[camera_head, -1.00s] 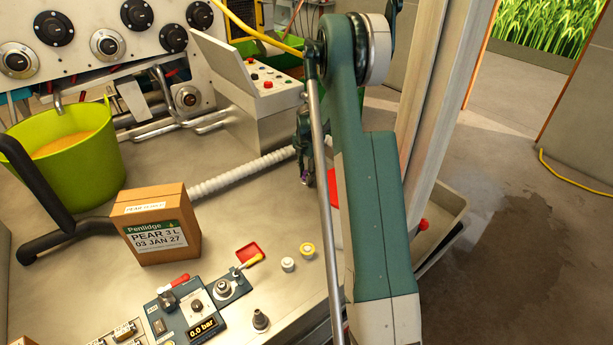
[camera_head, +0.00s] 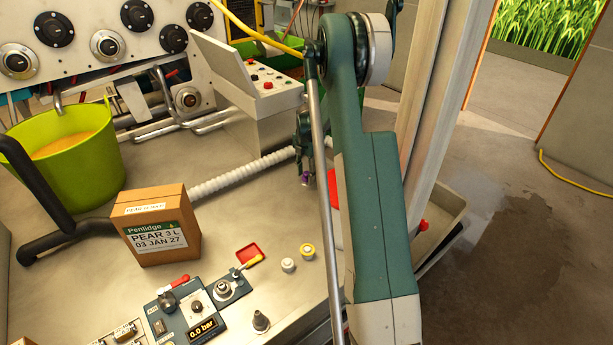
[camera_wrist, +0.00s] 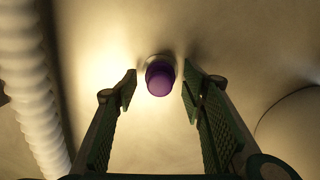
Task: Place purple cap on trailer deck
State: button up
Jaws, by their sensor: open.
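The purple cap (camera_wrist: 160,79) shows in the wrist view between and just beyond my open fingertips, with a paler part at its far end against the metal deck (camera_wrist: 90,60). My gripper (camera_wrist: 160,88) is open, with one green ribbed finger on each side of the cap and a gap on both sides. In the head view my gripper (camera_head: 306,170) hangs low over the metal deck (camera_head: 235,225), partly hidden by my arm. A small purple spot shows at its tip there.
A white ribbed hose (camera_wrist: 25,80) runs left of my gripper. A box (camera_head: 162,225), a green bucket (camera_head: 70,160), a white cap (camera_head: 288,265) and a yellow cap (camera_head: 307,251) stand on the deck. A control box (camera_head: 250,95) stands behind.

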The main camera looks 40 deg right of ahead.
aim_at(306, 174)
notch_tip(306, 174, up, 12)
jog(key=p, duration=0.2)
jog(key=shift+f, duration=0.2)
jog(key=shift+s, duration=0.1)
dwell(0.6)
jog(key=s+a+r+m+t, duration=0.2)
jog(key=s+a+r+m, duration=0.35)
jog(key=a+r, duration=0.65)
jog(key=s+a+r+m+t, duration=0.1)
jog(key=s+a+r+m, duration=0.3)
jog(key=s+a+r, duration=0.55)
jog(key=s+a+m+t, duration=0.4)
jog(key=s+a+m, duration=0.6)
jog(key=s+a, duration=1.3)
jog(key=shift+s+a+f, duration=0.15)
jog(key=shift+s+f, duration=0.05)
